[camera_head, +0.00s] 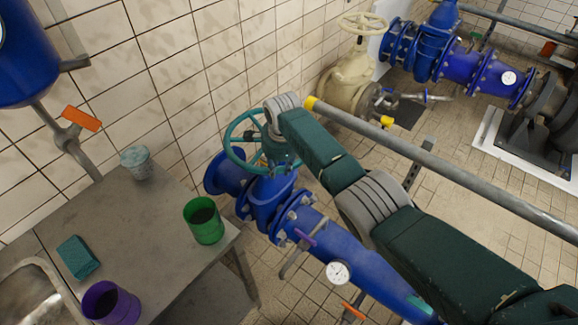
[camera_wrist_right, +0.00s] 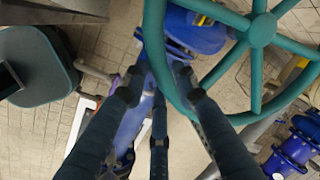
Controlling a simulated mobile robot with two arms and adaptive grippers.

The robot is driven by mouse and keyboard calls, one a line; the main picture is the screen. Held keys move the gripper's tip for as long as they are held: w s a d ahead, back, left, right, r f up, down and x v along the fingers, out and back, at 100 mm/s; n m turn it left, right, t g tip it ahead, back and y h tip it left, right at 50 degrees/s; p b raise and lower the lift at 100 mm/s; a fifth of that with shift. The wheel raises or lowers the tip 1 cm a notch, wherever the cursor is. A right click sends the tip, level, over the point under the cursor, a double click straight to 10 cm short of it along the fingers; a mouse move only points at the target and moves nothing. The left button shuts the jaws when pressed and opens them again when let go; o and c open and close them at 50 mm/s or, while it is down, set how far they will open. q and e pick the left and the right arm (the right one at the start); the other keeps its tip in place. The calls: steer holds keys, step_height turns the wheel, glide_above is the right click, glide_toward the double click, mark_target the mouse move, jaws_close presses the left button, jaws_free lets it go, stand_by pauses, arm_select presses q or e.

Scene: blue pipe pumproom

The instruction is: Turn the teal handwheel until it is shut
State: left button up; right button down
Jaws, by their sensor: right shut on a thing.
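The teal handwheel (camera_head: 230,131) sits on top of a blue valve (camera_head: 268,195) on the blue pipe near the tiled wall. In the right wrist view its hub and spokes (camera_wrist_right: 262,30) are at the upper right, and its rim curves down through the middle. My right arm comes in from the lower right of the head view, and its gripper (camera_wrist_right: 160,82) is shut on the rim, with fingers on both sides of it. In the head view the wrist hides part of the wheel and most of the gripper. My left gripper is not in view.
A grey table (camera_head: 150,228) at the left holds a green cup (camera_head: 204,228), a purple cup (camera_head: 112,305), a teal sponge (camera_head: 77,257) and a small pot (camera_head: 136,165). A grey rail (camera_head: 440,164) runs behind my right arm. A cream valve (camera_head: 352,75) stands farther back.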

steer(key=shift+s+a+f+m, duration=0.15)
steer(key=shift+a+m, duration=0.2)
steer(key=shift+a, duration=0.2)
steer(key=shift+s+a+r+m, duration=0.1)
steer(key=shift+a+m, duration=0.25)
steer(key=shift+a, duration=0.2)
steer(key=c, duration=1.4)
jaws_free()
steer(key=shift+o, duration=0.2)
steer(key=shift+w, duration=0.1)
steer(key=shift+r, duration=0.65)
step_height(320, 180, up, 11)
steer(key=s, duration=0.2)
steer(key=shift+s+d+f, duration=0.15)
steer(key=shift+d+f, duration=0.05)
steer(key=shift+c, duration=0.2)
